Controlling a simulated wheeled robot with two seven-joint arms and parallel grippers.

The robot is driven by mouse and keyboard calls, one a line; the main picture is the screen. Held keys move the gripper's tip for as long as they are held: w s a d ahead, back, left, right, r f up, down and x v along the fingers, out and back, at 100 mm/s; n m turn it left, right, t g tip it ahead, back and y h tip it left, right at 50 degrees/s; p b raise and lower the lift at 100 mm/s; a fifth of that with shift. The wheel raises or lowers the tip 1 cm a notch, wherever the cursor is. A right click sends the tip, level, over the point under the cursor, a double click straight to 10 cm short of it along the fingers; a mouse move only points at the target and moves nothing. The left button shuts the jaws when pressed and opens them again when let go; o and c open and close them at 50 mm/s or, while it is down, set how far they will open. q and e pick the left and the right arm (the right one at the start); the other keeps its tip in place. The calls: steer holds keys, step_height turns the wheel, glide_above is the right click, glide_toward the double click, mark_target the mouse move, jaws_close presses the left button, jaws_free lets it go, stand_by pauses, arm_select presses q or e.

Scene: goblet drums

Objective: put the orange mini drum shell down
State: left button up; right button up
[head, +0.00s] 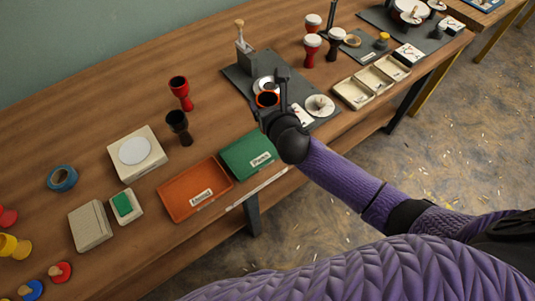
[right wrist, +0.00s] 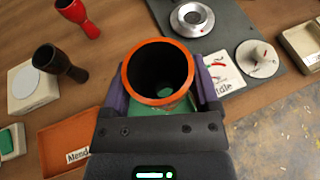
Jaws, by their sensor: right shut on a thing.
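The orange mini drum shell (head: 267,99) is held in my right gripper (head: 274,105), near the front of the grey work mat (head: 236,76). In the right wrist view the shell (right wrist: 158,73) stands between the two fingers of the gripper (right wrist: 163,92), its orange rim and dark open mouth facing the camera. Its lower part is hidden, so I cannot tell whether it touches anything. A round metal fixture (right wrist: 192,18) sits just beyond the shell on the mat. My left gripper is not in view.
A green tray (head: 248,155) and an orange tray (head: 195,190) lie left of the gripper. Black (head: 178,125) and red (head: 181,90) goblet shells stand behind them. A white disc (head: 320,105) lies on the mat's right; cream bins (head: 353,95) stand farther right.

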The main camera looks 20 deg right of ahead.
steer(key=f, duration=0.1)
steer(key=f+b, duration=0.1)
steer(key=f, duration=0.2)
steer(key=shift+w+f+b, duration=0.3)
steer(key=shift+w+b, duration=0.05)
step_height(320, 180, down, 4)
steer(key=shift+s+r+b, duration=0.1)
steer(key=shift+b, duration=1.15)
steer(key=shift+r, duration=0.2)
steer(key=o, duration=1.2)
steer(key=shift+f, duration=0.15)
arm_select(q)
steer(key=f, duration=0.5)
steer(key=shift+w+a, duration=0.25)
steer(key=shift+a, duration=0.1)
arm_select(e)
steer(key=shift+o, duration=0.2)
